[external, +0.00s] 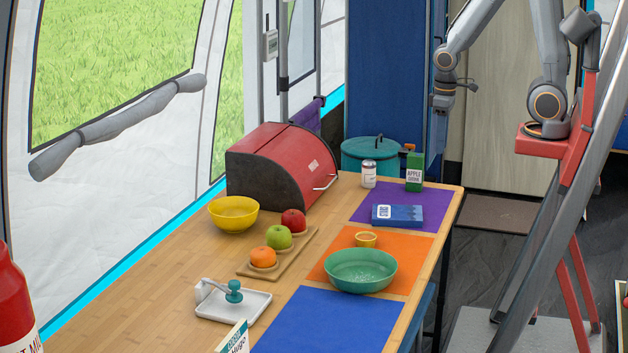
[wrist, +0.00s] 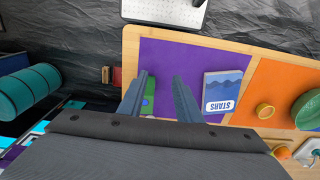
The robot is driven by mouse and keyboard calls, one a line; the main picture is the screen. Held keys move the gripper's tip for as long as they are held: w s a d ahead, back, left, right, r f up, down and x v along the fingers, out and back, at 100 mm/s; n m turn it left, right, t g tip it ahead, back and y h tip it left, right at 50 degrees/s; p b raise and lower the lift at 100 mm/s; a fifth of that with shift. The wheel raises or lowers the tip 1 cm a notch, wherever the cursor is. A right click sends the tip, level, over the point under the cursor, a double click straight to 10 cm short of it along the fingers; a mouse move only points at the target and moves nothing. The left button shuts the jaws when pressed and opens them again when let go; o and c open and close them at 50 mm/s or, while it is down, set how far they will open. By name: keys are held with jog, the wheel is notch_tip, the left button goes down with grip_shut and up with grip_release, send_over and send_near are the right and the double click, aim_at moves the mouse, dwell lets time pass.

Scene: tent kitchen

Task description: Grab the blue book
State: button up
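The blue book (external: 397,215) lies flat on the purple mat (external: 372,207) near the far right end of the wooden table. In the wrist view the blue book (wrist: 222,90) shows its cover with the word STARS, to the right of my gripper's fingers. My gripper (wrist: 160,82) is open, its two fingers apart with purple mat showing between them. In the external view my gripper (external: 443,104) hangs high, above and behind the table's far right corner, apart from the book.
A small yellow cup (external: 366,239) and a green bowl (external: 361,270) are on the orange mat (external: 407,248) in front. A red bread box (external: 270,165) stands left.

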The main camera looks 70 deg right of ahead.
jog(key=o, duration=1.8)
jog(key=shift+c, duration=0.2)
jog(key=n+t+p, duration=0.3)
jog(key=p, duration=0.8)
send_near(398, 212)
jog(key=d, duration=0.2)
jog(key=shift+w+a+f+y, duration=0.1)
jog(key=shift+w+a+y, duration=0.3)
jog(key=shift+w+a, duration=0.15)
jog(key=shift+x, duration=1.15)
jog(key=shift+s+p+x, duration=0.25)
jog(key=shift+x, duration=0.85)
jog(key=shift+s+p+x, duration=0.25)
jog(key=shift+x, duration=0.8)
jog(key=shift+w+a+f, duration=0.15)
jog(key=shift+a+f, duration=0.05)
jog(key=shift+f, duration=0.45)
